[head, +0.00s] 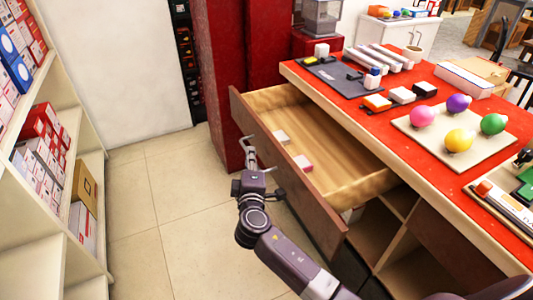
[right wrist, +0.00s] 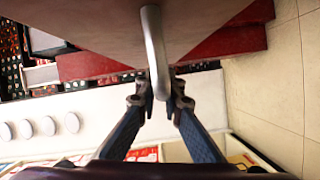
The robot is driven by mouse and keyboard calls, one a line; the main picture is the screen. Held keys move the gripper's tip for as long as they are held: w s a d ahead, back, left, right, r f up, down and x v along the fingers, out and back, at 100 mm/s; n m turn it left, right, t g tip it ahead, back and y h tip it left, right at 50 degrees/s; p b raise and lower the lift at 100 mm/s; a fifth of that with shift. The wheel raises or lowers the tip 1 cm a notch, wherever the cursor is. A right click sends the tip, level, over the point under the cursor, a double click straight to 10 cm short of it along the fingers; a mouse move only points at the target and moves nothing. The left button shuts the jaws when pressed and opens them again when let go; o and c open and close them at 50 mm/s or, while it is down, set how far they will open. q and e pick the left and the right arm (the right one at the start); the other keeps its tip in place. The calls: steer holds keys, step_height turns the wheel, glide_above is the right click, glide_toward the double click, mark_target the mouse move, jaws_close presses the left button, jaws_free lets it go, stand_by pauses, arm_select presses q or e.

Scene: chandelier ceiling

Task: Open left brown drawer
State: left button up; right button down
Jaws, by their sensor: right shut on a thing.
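The brown drawer (head: 312,208) stands pulled out from the red-topped counter. The drawer front (right wrist: 95,28) fills the upper part of that view. My left gripper is not in view.
The red counter top (head: 345,105) holds colored balls on a board (head: 455,140), small boxes and a dark mat. Open cubbies (head: 400,230) are below. A shelf with boxes (head: 50,145) stands at left. Tiled floor (head: 165,190) between is clear. A dark red pillar (head: 228,70) stands behind the drawer.

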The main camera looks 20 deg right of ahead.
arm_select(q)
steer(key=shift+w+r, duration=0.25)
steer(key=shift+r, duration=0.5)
arm_select(e)
steer(key=shift+a, duration=0.95)
steer(key=c, duration=2.1)
jaws_free()
steer(key=shift+s, duration=0.1)
steer(key=v, duration=1.2)
steer(key=shift+f, duration=0.1)
